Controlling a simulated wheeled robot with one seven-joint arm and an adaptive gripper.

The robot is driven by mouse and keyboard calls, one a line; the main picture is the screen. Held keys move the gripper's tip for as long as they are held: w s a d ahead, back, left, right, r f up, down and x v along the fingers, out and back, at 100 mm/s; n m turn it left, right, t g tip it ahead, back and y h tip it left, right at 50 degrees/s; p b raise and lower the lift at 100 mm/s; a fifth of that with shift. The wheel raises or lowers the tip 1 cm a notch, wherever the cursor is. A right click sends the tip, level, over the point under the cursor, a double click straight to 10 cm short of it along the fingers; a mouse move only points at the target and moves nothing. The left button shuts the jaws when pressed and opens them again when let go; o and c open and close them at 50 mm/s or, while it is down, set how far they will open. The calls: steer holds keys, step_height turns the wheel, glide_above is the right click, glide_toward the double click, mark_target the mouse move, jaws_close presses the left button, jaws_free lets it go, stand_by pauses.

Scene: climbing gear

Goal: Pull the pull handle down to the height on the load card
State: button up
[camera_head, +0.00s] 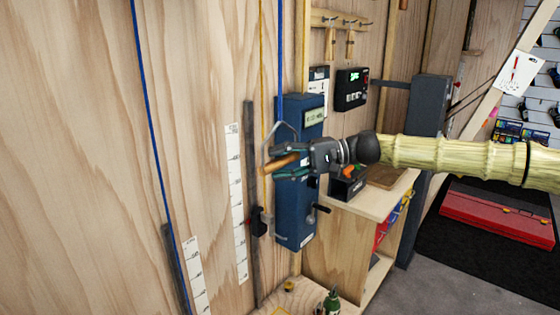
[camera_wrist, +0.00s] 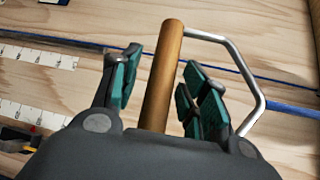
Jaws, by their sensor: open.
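The pull handle is a wooden bar (camera_head: 279,163) in a bent metal bracket, hanging from a blue rope (camera_head: 280,60) beside a blue box. In the wrist view the wooden bar (camera_wrist: 163,75) stands between my fingers, with the bracket to its right. My gripper (camera_head: 288,160) is open around the bar, its green-padded fingers (camera_wrist: 165,80) on either side with visible gaps. A white height scale (camera_head: 237,205) is on the wall left of the handle. A small white card (camera_head: 318,85) is above the box; its text is too small to read.
The blue box (camera_head: 297,200) with a small display is close behind my gripper. A second scale (camera_head: 197,275) and a blue rope (camera_head: 150,130) are further left. A wooden bench (camera_head: 345,240) stands at right. A green bottle (camera_head: 332,301) is below.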

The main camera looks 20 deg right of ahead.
steer(key=shift+a, duration=0.1)
steer(key=shift+c, duration=0.3)
jaws_close()
step_height(320, 180, down, 40)
steer(key=b, duration=2.5)
steer(key=shift+f, duration=0.15)
steer(key=shift+s, duration=0.1)
steer(key=shift+o, duration=0.3)
jaws_free()
steer(key=shift+r, duration=0.2)
steer(key=v, duration=1.2)
